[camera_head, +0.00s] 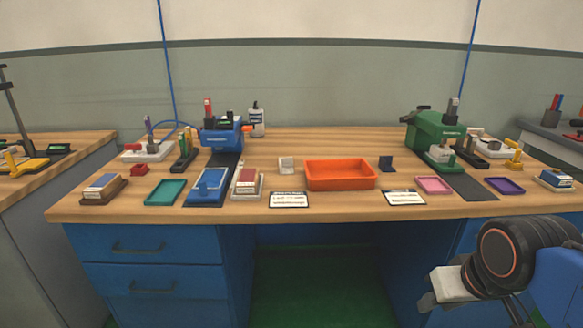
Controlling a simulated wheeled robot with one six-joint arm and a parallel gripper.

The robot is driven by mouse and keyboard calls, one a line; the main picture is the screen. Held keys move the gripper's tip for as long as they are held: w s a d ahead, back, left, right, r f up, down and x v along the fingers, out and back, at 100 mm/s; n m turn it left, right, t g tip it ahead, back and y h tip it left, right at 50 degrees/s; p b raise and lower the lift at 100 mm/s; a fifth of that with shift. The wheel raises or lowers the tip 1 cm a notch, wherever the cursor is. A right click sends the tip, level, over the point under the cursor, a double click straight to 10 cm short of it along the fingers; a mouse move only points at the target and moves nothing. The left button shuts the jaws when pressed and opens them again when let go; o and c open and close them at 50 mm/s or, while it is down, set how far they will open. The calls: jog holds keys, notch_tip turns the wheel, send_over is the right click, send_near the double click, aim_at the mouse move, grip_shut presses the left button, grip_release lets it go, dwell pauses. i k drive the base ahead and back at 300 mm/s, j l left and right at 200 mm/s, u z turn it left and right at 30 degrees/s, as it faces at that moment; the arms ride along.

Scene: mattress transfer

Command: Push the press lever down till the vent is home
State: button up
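A blue machine (221,135) stands at the back left of the bench, with an upright red-tipped handle (208,108) on it. A green machine (432,131) stands at the back right, with an upright grey handle (453,110). I cannot tell which of them carries the press lever. The vent is too small to make out. My gripper (440,297) is low at the right, in front of the bench and well apart from both machines. Its fingers are small and partly hidden, so I cannot tell whether it is open.
An orange tray (341,188) sits mid-bench. A teal tray (165,192) and a blue fixture (208,187) lie left; a pink tray (433,185) and purple tray (505,186) lie right. White cards lie at the front edge. The back middle is clear.

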aim_at(403, 119)
jog(key=i+j+z, duration=0.25)
jog(key=j+z, duration=0.25)
jog(key=j, duration=0.15)
jog(key=i+j+z, duration=0.25)
jog(key=j, duration=0.15)
jog(key=j+z, duration=0.2)
jog(key=j, duration=0.2)
